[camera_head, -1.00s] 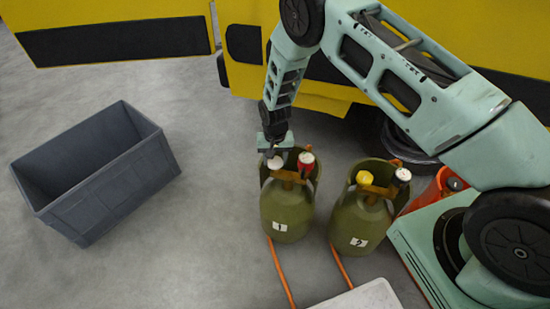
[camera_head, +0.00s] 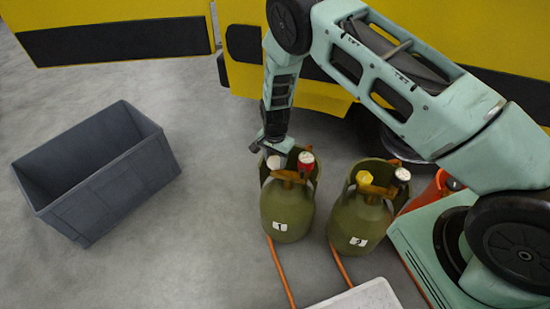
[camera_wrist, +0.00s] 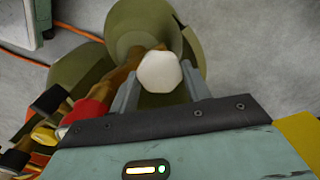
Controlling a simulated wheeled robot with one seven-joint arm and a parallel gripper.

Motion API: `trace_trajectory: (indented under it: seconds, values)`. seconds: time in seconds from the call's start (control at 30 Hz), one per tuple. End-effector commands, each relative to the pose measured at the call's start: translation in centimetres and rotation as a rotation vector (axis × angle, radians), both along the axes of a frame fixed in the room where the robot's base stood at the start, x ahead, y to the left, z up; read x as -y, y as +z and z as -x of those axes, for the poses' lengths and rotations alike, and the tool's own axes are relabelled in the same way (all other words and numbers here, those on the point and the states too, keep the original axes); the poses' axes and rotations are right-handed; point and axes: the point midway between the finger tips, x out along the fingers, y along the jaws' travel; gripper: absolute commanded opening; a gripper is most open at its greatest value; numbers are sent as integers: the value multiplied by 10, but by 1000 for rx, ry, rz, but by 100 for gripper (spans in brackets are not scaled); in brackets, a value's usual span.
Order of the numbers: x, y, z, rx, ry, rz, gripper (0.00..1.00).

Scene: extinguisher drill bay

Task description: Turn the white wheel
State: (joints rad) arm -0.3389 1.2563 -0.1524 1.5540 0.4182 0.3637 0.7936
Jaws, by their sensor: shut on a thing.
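The white wheel (camera_wrist: 160,72) sits on top of the green cylinder marked 1 (camera_head: 287,210), on the left of its valve. In the head view the white wheel (camera_head: 276,162) is just below my gripper (camera_head: 271,147). In the wrist view my gripper (camera_wrist: 160,88) has one finger on each side of the white wheel and is shut on it.
A second green cylinder marked 2 (camera_head: 358,220) stands to the right, with a yellow wheel (camera_head: 364,178). Orange hoses (camera_head: 281,272) run along the floor. A grey open crate (camera_head: 95,192) stands left. A yellow vehicle (camera_head: 160,18) is behind. Floor between crate and cylinders is clear.

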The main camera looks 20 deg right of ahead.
Motion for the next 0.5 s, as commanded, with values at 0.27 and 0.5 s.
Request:
trace_trajectory:
  seconds: [0.27, 0.5]
  values:
    - [0, 0, -1, 2, -13, 0, 25]
    - [0, 0, -1, 2, -12, 0, 57]
